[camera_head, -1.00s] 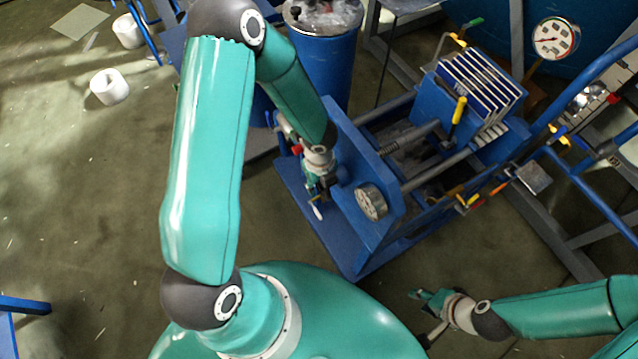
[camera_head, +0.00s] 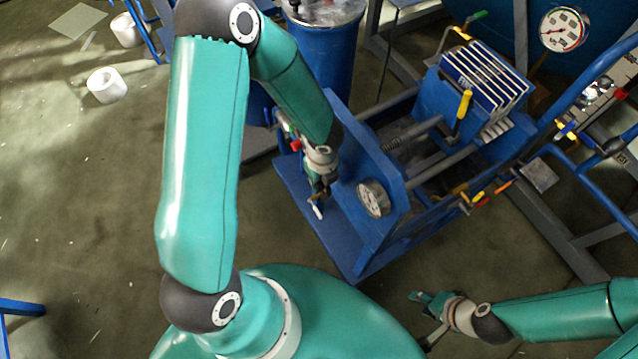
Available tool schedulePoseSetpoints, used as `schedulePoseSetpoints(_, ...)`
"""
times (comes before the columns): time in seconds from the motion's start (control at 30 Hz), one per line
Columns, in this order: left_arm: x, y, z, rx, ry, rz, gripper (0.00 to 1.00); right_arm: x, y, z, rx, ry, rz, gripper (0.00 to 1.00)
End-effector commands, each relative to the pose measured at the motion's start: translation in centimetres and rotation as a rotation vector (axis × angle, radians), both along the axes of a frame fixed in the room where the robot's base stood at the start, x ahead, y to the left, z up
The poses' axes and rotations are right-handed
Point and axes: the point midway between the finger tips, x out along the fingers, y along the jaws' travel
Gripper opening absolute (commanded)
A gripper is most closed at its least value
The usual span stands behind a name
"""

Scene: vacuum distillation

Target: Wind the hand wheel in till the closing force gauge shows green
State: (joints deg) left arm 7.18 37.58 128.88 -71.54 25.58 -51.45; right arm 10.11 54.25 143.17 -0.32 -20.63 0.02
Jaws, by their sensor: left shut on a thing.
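The blue press frame (camera_head: 365,240) stands right of centre, with a stack of white-edged blue plates (camera_head: 484,72) at its far end and a screw spindle (camera_head: 412,133) between. My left gripper (camera_head: 318,196) is at the left side of that end plate, shut on a part with a small white grip, likely the hand wheel, mostly hidden by the gripper and arm. My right gripper (camera_head: 425,300) hangs low in front of the frame, away from it; its fingers are unclear.
A blue barrel (camera_head: 325,60) stands behind my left arm. A larger dial gauge (camera_head: 563,30) is at the upper right. A blue tube rail (camera_head: 590,190) runs along the right. White rolls (camera_head: 107,85) lie on the open floor at left.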

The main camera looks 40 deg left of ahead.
Motion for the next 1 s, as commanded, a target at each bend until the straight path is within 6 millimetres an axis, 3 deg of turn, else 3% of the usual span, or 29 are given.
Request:
schedulePoseSetpoints(0.03,0.29,-0.09,-0.55,0.014,-0.017,-0.006,0.0,0.0,0.0,-1.48,0.0,0.0,0.0,0.4)
schedulePoseSetpoints(0.13,0.27,-0.07,-0.29,0.038,-0.029,-0.003,0.0,0.0,0.0,-2.22,0.0,0.0,0.0,0.4)
schedulePoseSetpoints(0.5,0.17,-0.04,0.14,0.047,-0.032,0.0,0.0,0.02,0.0,-2.18,0.0,0.0,0.0,0.4)
schedulePoseSetpoints(0.53,0.17,-0.04,0.14,0.047,-0.032,0.0,0.18,0.02,0.0,-2.18,0.0,0.0,0.0,0.4)
schedulePoseSetpoints(0.67,0.14,-0.01,0.13,0.048,-0.031,0.001,0.39,0.02,0.0,-2.18,0.0,-0.001,0.0,0.4)
schedulePoseSetpoints(1.0,0.05,0.03,0.23,0.05,-0.029,0.002,0.4,0.01,-0.01,-2.13,0.0,-0.001,0.0,0.4)
